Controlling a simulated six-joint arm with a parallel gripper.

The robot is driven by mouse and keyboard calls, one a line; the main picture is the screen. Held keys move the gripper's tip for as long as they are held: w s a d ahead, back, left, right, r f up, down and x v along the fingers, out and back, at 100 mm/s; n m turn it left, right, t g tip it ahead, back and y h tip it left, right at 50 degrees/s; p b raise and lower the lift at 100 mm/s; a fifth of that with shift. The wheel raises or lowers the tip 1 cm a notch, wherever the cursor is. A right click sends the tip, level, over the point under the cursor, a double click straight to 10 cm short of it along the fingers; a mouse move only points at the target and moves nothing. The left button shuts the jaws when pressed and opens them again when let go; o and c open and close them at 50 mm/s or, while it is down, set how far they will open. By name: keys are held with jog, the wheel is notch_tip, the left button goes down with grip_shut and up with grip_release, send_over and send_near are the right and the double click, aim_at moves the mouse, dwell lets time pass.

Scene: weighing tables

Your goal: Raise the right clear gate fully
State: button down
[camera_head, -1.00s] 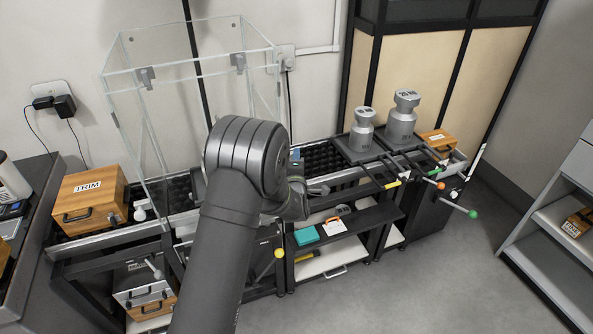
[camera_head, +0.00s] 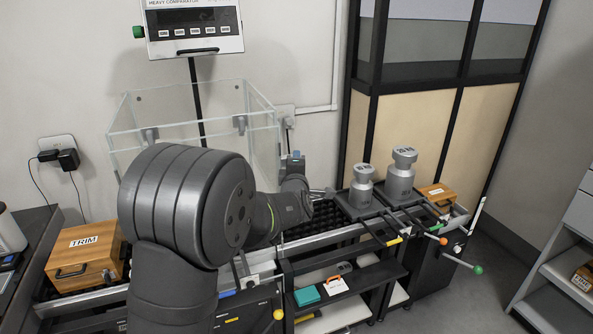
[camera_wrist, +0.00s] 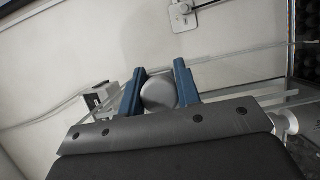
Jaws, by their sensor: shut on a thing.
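The clear enclosure (camera_head: 180,128) stands behind my arm in the head view, and my elbow hides much of its lower part. Its right clear gate is hard to tell from the other panes. My gripper (camera_head: 296,158) is at the enclosure's right side, small and partly hidden by my wrist. In the wrist view, the two blue fingers of my gripper (camera_wrist: 158,78) are shut on a round grey knob (camera_wrist: 159,95). Clear pane edges (camera_wrist: 245,60) run beside and beyond the fingers. How the knob joins the gate is hidden.
A heavy comparator display (camera_head: 194,28) is above the enclosure. Two grey weights (camera_head: 361,188) (camera_head: 402,176) stand to the right, with coloured-tip levers in front. A wooden TRIM box (camera_head: 86,257) is at the left. A wall socket (camera_head: 286,114) is behind my gripper.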

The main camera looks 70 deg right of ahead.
jog(key=shift+r, duration=0.4)
jog(key=c, duration=1.1)
grip_release()
jog(key=shift+f, duration=0.1)
jog(key=shift+s+a, duration=0.3)
jog(key=shift+a, duration=0.25)
jog(key=v, duration=1.6)
jog(key=shift+a, duration=0.1)
jog(key=x, duration=1.7)
jog(key=shift+w+f, duration=0.1)
jog(key=shift+f, duration=0.05)
